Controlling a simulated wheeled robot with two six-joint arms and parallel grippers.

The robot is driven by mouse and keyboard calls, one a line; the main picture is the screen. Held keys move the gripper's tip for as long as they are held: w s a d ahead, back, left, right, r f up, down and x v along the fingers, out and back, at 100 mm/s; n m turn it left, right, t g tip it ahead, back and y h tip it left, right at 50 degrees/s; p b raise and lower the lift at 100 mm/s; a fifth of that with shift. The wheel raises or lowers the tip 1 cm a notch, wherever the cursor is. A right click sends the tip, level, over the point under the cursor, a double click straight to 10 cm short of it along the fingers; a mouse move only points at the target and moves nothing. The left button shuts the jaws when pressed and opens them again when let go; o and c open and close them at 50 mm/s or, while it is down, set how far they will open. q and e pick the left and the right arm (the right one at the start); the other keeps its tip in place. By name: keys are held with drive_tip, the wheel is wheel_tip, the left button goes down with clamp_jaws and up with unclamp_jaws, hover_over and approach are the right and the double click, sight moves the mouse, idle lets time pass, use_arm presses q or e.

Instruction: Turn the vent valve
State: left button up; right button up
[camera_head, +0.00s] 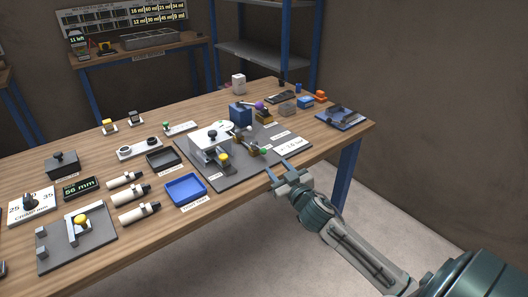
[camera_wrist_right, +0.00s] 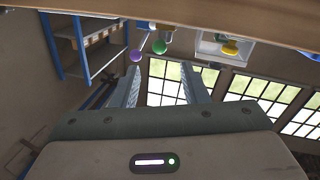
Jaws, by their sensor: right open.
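The mixer assembly stands on a dark grey mat (camera_head: 215,178) at the right part of the bench. It has a white body (camera_head: 205,142) with a black knob, a yellow knob (camera_head: 224,158), a green knob (camera_head: 263,152) and a purple knob (camera_head: 259,105). I cannot tell which of these is the vent valve. My right gripper (camera_head: 278,168) is open and empty at the bench's front edge, near the mat's front right side. In the right wrist view, the purple knob (camera_wrist_right: 136,56), green knob (camera_wrist_right: 159,47) and yellow knob (camera_wrist_right: 230,48) show beyond the open fingers.
A blue tray (camera_head: 186,203) and several white bottles (camera_head: 130,196) are left of the mat. A white label card (camera_head: 292,146) lies on the mat near my gripper. A blue tray with dark parts (camera_head: 342,117) sits at the right corner. Free room lies in front of the bench.

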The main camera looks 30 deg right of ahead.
sight(265, 153)
drive_tip(key=w, duration=0.1)
drive_tip(key=w+p, duration=0.1)
drive_tip(key=w, duration=0.2)
drive_tip(key=shift+w+d+r+p, duration=0.2)
drive_tip(key=shift+w+d+p, duration=0.15)
drive_tip(key=shift+p, duration=0.05)
drive_tip(key=w, duration=0.2)
drive_tip(key=w+p, duration=0.1)
drive_tip(key=w, duration=0.1)
drive_tip(key=shift+d+f, duration=0.1)
drive_tip(key=shift+d, duration=0.1)
drive_tip(key=shift+w+d+f+p, duration=0.1)
drive_tip(key=shift+w+p, duration=0.2)
drive_tip(key=shift+w, duration=0.55)
use_arm(q)
drive_tip(key=s, duration=0.4)
drive_tip(key=shift+s+a+r, duration=0.15)
drive_tip(key=shift+s+r, duration=0.15)
drive_tip(key=shift+s, duration=0.1)
